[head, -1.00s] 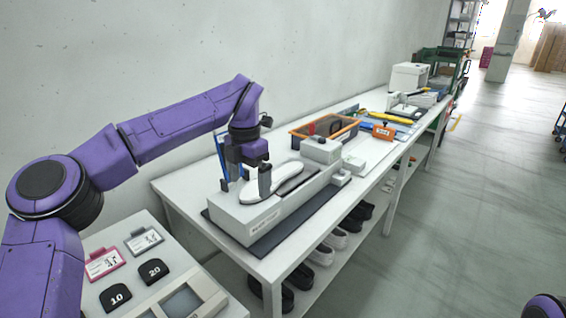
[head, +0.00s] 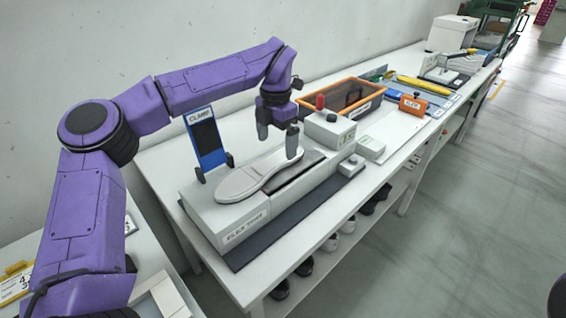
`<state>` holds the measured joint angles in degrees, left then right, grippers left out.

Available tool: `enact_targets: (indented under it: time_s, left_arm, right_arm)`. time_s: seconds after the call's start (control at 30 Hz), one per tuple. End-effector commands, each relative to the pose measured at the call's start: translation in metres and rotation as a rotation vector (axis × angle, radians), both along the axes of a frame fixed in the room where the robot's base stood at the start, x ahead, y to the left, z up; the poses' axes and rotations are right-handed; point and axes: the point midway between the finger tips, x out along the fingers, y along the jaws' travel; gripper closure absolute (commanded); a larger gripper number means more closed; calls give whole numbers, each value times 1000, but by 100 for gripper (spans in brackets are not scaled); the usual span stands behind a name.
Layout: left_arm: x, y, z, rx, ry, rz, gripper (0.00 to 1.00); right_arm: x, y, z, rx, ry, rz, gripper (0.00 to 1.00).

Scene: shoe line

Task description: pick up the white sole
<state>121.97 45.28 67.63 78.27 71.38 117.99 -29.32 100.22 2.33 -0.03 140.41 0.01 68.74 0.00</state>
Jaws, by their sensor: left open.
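The white sole (head: 243,183) lies flat, top up, on a grey machine bed (head: 228,213) labelled on its front. It runs from the near left to the far right of the bed. My left gripper (head: 277,143) is open, pointing down at the sole's far end. One finger is on the wall side; the other hangs in front of the sole's far part and hides a little of it. I cannot tell whether either finger touches the sole. My right gripper is not in view.
A blue clamp sign (head: 205,140) stands behind the bed, close to my left arm. An orange-rimmed bin (head: 342,97) and orange box (head: 412,104) are farther along.

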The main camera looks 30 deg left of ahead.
Motion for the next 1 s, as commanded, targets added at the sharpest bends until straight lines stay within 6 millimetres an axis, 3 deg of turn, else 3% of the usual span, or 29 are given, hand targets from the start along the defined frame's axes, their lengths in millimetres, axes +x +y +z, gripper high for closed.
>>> enact_targets:
  time_s: [0.33, 0.6, 0.8, 1.0]
  left_arm:
    - [2, 5, -51, -3, 2, 3, 0]
    - [3, 5, -57, -2, -2, 4, 0]
    - [3, 5, -57, -2, -2, 4, 65]
    - [3, 4, -57, -3, -1, 3, 68]
  right_arm:
    - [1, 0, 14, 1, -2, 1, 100]
    - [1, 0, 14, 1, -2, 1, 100]
    - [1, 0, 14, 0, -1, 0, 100]
    - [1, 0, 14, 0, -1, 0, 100]
